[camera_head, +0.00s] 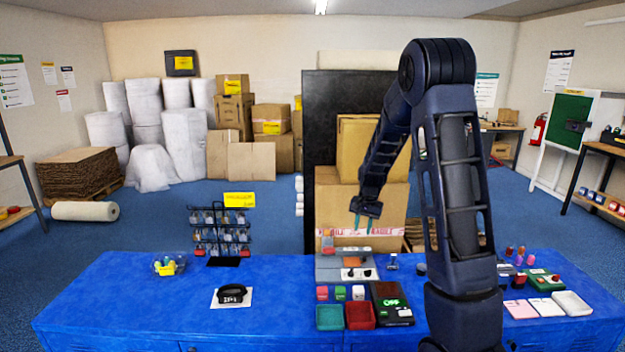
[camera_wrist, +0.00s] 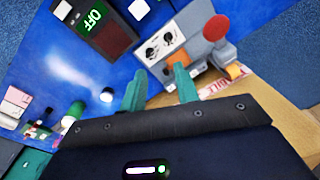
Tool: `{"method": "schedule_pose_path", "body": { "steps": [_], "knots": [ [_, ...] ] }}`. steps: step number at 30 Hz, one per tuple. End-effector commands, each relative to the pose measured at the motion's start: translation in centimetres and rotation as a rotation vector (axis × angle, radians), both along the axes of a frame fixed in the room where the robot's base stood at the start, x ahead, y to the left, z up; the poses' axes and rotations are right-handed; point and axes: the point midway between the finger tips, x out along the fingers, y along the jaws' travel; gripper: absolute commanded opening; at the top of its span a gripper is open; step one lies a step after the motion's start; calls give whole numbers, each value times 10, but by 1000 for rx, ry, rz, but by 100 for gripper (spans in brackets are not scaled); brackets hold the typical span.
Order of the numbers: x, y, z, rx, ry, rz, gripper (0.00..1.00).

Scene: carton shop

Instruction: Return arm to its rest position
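My arm rises from the right of centre and bends over, with its forearm hanging down to the left. My gripper (camera_head: 363,222) points down in front of a taped carton, above the back of the blue table (camera_head: 150,310). In the wrist view, the two teal fingers of my gripper (camera_wrist: 160,88) stand apart with nothing between them. Below it is a grey machine (camera_head: 342,262) with dials; in the wrist view this machine (camera_wrist: 187,42) also shows a red knob. The fingers look clear of it.
A black rack (camera_head: 220,235) stands left. Stacked cartons (camera_head: 362,210) stand behind the table. The table's left front is mostly clear.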

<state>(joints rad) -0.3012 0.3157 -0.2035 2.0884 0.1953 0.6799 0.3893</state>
Motion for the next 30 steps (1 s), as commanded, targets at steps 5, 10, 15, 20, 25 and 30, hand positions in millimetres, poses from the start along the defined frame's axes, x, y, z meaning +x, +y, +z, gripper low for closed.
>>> {"method": "schedule_pose_path", "body": {
  "steps": [5, 10, 15, 20, 25, 30],
  "knots": [
    [-29, -12, 47, 18, -37, 42, 31],
    [-59, -23, 85, 25, -74, 86, 31],
    [-92, -34, 118, 26, -108, 130, 31],
    [-125, -43, 146, 20, -145, 171, 31],
    [-162, -53, 170, 7, -183, 214, 31],
    [-199, -61, 189, -14, -219, 255, 31]
  ]
}}
